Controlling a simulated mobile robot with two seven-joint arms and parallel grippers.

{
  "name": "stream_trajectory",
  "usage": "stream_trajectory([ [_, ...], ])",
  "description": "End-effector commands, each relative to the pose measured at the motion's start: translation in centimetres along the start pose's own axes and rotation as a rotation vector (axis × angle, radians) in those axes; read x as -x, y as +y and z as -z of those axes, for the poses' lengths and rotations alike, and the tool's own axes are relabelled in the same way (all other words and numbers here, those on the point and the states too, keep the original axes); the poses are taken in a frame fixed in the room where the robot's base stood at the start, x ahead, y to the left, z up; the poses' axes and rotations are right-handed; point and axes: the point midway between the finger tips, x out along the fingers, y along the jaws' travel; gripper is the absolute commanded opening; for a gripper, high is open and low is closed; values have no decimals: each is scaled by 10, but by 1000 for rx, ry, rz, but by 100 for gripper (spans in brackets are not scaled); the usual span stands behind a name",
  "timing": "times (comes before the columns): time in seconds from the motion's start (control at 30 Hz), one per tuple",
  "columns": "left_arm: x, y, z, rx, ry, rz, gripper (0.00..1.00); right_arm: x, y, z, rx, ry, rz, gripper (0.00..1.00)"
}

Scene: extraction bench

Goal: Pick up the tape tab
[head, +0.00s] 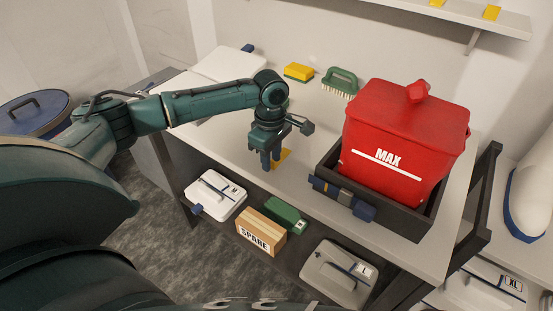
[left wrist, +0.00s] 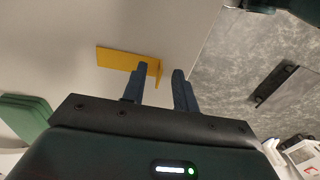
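The tape tab is a yellow strip (head: 283,157) on the pale bench top near its front edge, partly hidden behind my left gripper (head: 270,161). In the left wrist view the tape tab (left wrist: 122,58) lies flat, with a short bent-up end beside the gap between the fingers. My left gripper (left wrist: 160,88) points down over the tab, its two blue fingers apart with nothing clearly held between them. I cannot tell whether a finger touches the tab. My right gripper is not in view.
A red lidded bin (head: 400,145) marked MAX stands in a dark tray (head: 405,222) to the right. A green brush (head: 340,82) and a yellow sponge (head: 298,72) lie behind. A SPARE box (head: 260,232) and white containers sit on the shelf below.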

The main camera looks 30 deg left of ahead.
Motion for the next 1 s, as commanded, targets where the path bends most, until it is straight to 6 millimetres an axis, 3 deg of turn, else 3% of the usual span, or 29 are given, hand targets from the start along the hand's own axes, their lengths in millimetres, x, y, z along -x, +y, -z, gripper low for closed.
stream_trajectory([
  [0.23, -3, 0, 0, 0, 0, -1, 29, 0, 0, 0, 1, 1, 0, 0],
  [0.6, -2, 0, 0, -1, 0, -1, 0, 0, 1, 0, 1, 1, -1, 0],
  [1.0, -2, 0, 0, 0, 0, -1, 0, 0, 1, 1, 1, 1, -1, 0],
])
